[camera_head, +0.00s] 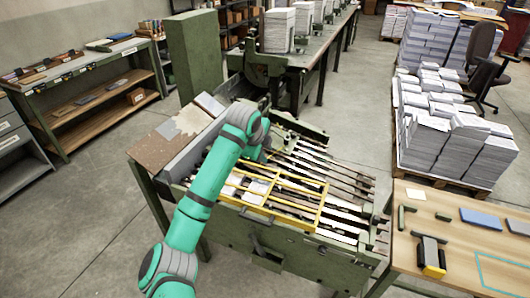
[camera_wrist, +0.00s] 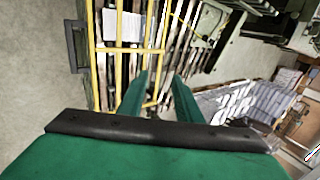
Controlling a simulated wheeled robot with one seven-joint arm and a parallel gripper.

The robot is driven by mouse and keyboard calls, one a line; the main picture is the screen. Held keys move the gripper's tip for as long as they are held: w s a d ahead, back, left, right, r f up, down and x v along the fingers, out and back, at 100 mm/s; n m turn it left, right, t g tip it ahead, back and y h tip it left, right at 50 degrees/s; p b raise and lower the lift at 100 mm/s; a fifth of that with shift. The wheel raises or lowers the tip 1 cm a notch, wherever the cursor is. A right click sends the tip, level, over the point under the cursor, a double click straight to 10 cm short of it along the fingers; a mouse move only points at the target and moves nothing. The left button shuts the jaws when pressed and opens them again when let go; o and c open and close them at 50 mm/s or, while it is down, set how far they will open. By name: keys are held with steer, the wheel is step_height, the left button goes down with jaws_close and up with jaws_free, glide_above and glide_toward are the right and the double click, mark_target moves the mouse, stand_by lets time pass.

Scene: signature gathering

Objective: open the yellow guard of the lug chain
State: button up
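The yellow guard (camera_head: 321,206) is a barred frame lying low over the lug chain (camera_head: 345,200) on the green machine. Pale paper sections show beneath its bars. In the wrist view the guard (camera_wrist: 92,45) fills the upper left, its bars running up the picture with crossbars between. In the head view my arm hides the gripper and the guard's left part.
A wooden table (camera_head: 440,225) with small tools is at the right. Pallets of stacked paper (camera_head: 440,125) stand behind it. A shelf bench (camera_head: 85,80) is at the left, with clear floor before it.

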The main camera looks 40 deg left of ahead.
jaws_close()
stand_by(1.2)
jaws_free()
steer(key=v, duration=1)
steer(key=shift+s+r, duration=0.2)
steer(key=shift+r, duration=0.15)
steer(key=shift+d, duration=0.1)
